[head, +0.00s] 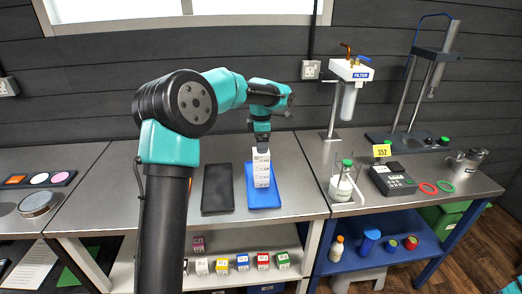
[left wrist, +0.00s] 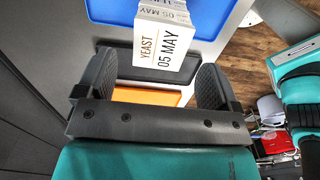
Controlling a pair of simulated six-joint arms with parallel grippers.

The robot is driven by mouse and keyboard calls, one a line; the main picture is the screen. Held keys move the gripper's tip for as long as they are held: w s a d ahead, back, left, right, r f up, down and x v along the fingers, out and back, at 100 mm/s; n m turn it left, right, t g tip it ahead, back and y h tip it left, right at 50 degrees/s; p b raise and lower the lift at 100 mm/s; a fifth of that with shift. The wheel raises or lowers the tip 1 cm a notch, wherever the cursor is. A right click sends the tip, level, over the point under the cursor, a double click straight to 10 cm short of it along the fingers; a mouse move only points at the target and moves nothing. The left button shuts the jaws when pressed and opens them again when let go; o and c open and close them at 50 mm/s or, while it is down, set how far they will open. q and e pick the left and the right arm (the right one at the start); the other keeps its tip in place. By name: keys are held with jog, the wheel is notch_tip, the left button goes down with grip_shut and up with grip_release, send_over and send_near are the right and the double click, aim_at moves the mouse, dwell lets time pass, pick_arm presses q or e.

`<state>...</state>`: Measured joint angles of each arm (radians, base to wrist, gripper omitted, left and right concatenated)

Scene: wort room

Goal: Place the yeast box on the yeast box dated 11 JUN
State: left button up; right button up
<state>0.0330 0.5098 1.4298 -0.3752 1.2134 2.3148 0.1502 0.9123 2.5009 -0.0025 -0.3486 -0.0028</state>
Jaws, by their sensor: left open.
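A stack of white yeast boxes (head: 261,172) stands on the blue mat (head: 277,197) in the head view. In the left wrist view, the top yeast box (left wrist: 165,45) reads "YEAST 05 MAY"; labels below it are partly visible and too small to read surely. My left gripper (head: 262,150) is right above the top of the stack, pointing down. In the left wrist view, its two fingers (left wrist: 157,82) are spread, with the top box between their lines and gaps on both sides. I cannot make out a box dated 11 JUN. My right gripper is not in view.
A black mat (head: 217,188) lies left of the blue one. A filter unit (head: 350,75), a green-capped bottle (head: 345,180) and a dark meter (head: 392,179) stand to the right. Small coloured boxes (head: 243,262) line the shelf below. The bench front is clear.

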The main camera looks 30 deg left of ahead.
pick_arm(q)
notch_tip(320, 180, up, 8)
jog(key=shift+f, duration=0.25)
dwell(0.5)
